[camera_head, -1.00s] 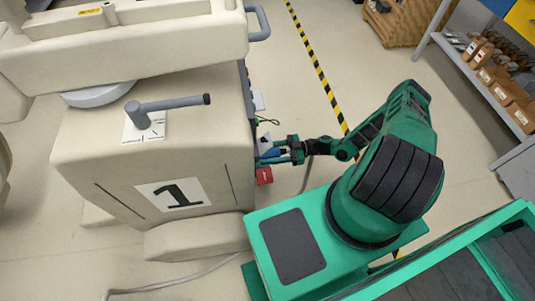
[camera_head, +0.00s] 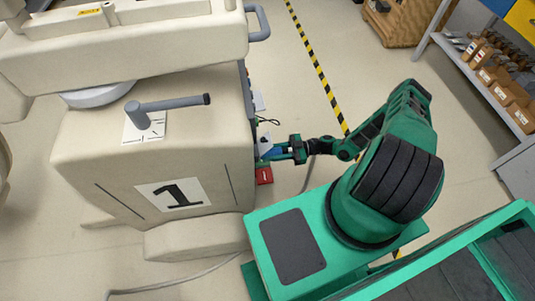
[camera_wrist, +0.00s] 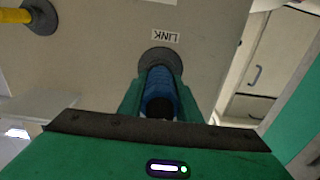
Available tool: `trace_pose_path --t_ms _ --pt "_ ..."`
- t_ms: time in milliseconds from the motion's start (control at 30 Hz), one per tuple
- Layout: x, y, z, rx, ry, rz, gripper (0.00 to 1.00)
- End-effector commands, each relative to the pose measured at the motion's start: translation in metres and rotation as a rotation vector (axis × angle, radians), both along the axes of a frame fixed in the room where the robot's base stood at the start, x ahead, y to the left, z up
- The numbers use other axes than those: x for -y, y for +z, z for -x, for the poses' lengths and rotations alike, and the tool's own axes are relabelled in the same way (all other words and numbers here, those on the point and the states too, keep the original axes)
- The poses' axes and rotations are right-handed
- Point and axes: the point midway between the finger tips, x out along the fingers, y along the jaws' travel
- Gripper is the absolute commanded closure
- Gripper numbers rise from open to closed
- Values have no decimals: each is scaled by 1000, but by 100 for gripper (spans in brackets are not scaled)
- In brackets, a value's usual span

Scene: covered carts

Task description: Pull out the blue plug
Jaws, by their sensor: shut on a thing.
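The blue plug (camera_wrist: 160,88) sits in a round dark socket (camera_wrist: 159,58) on the cart's side panel, under an upside-down label reading LINK. My gripper (camera_wrist: 158,100) is shut on the plug, with a green finger on either side of it. In the head view my gripper (camera_head: 278,152) reaches the right side of the beige cart (camera_head: 190,145) marked 1, and a little blue of the plug shows between the fingers. The plug's tip is hidden in the socket.
A yellow plug (camera_wrist: 18,16) sits in another socket at the upper left of the wrist view. A red block (camera_head: 264,175) hangs just below my gripper on the cart's side. A grey lever (camera_head: 165,105) stands on the cart. A shelf with boxes (camera_head: 490,75) stands right.

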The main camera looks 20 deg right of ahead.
Motion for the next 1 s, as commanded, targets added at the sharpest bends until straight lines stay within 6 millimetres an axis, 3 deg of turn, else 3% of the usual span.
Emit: trace_pose_path --t_ms 1000 --pt "33 0 7 0 1 -2 100"
